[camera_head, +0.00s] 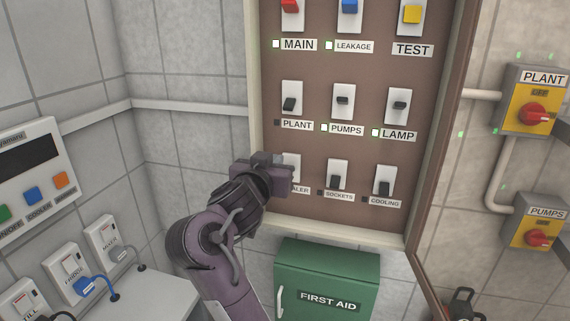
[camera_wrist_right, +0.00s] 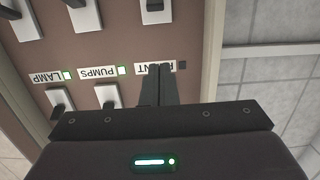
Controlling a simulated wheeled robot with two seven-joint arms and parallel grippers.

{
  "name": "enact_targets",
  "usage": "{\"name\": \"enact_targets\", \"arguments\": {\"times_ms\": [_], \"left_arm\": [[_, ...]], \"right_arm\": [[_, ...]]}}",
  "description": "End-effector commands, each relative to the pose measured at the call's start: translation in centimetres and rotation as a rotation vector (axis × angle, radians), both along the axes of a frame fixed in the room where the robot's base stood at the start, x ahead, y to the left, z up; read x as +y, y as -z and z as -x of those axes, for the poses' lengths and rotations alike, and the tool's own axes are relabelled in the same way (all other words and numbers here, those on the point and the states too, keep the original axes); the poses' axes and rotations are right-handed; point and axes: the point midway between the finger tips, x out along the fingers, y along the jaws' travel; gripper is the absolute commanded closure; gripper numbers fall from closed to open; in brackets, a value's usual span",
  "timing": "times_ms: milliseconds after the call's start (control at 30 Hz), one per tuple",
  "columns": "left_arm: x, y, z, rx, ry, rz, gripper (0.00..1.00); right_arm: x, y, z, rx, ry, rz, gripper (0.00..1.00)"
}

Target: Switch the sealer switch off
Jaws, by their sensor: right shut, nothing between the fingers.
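The sealer switch is in the lower left of the panel. In the head view its white plate (camera_head: 292,163) and label (camera_head: 299,189), reading "ALER", are partly covered by my right gripper (camera_head: 286,181); its lever and lamp are hidden there. In the upside-down wrist view, the plate (camera_wrist_right: 157,17) is cut by the top edge, with a dark lever (camera_wrist_right: 155,5) at that edge, placed much like its neighbour's. My right gripper's fingers (camera_wrist_right: 156,67) are together and empty, in front of the PLANT label. I cannot tell whether they touch the panel. My left gripper is out of view.
The SOCKETS (camera_head: 336,182) and COOLING (camera_head: 384,188) switches sit just right, levers down and lamps dark. PLANT (camera_head: 290,104), PUMPS (camera_head: 342,100) and LAMP (camera_head: 399,105) are above. A green first-aid box (camera_head: 330,272) hangs below; the panel's open door (camera_head: 437,165) stands right.

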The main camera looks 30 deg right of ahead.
Motion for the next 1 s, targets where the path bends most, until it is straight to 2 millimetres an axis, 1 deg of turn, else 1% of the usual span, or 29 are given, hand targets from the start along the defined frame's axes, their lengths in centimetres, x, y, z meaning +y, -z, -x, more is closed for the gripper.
{"name": "enact_targets", "arguments": {"times_ms": [167,567,633,800,1000], "left_arm": [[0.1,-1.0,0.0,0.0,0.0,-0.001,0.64],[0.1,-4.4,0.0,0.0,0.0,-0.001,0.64],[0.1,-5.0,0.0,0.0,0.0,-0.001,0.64],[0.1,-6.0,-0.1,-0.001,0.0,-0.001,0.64],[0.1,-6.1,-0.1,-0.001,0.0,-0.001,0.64]], "right_arm": [[-1.5,-0.1,-1.1,0.003,0.003,0.004,1.0],[-7.8,0.6,-6.5,0.005,0.004,0.004,1.0],[-7.2,1.9,-6.1,0.009,-0.001,0.001,1.0],[-6.5,3.8,-5.5,0.004,0.001,0.0,1.0],[-6.2,4.6,-5.3,0.001,0.0,0.001,1.0]]}}
